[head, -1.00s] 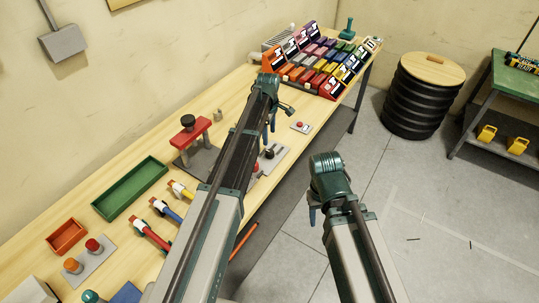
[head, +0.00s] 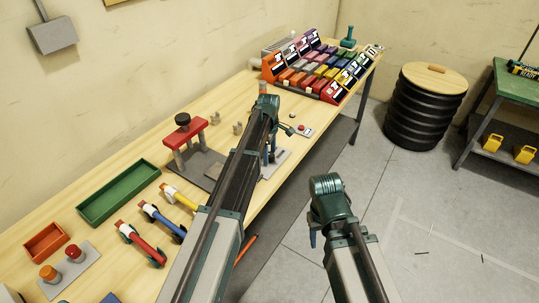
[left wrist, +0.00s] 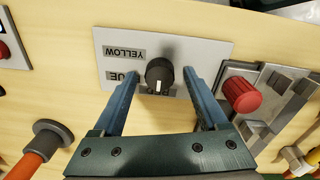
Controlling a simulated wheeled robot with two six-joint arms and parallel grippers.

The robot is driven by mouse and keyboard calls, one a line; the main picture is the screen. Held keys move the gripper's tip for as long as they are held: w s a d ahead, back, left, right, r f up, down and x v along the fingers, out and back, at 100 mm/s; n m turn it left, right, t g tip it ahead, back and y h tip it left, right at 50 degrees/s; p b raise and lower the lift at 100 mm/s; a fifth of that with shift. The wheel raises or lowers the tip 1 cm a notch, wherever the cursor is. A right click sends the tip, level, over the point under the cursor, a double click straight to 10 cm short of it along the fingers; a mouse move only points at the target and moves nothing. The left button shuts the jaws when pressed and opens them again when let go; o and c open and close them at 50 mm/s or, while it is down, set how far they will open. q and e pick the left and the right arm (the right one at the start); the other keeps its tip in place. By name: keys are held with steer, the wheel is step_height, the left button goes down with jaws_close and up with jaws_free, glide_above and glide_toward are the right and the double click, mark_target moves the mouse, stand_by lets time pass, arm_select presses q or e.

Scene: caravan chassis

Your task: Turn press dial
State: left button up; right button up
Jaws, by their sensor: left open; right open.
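The dial is a black knob (left wrist: 159,75) with a pale pointer line on a grey plate (left wrist: 205,53) marked YELLOW, with a second, partly covered label ending in UE. In the left wrist view my left gripper (left wrist: 162,82) is open, with one blue finger on each side of the dial; contact cannot be told. In the head view my left gripper (head: 268,152) is over the plate near the bench's front edge and hides the dial. A red press (head: 185,134) with a black top knob stands left of it. My right gripper (head: 313,235) is open beyond the bench edge, over the floor.
A green tray (head: 118,190), an orange tray (head: 46,242) and several coloured handled tools (head: 160,220) lie on the bench. Coloured bins (head: 320,70) stand at its far end.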

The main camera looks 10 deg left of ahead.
arm_select(q)
jaws_close()
steer(key=shift+m, duration=0.3)
steer(key=m, duration=0.4)
steer(key=shift+m, duration=0.4)
steer(key=m, duration=0.6)
steer(key=shift+w, duration=0.1)
steer(key=m, duration=0.6)
steer(key=shift+m, duration=0.4)
steer(key=m, duration=0.5)
steer(key=shift+m+g, duration=0.3)
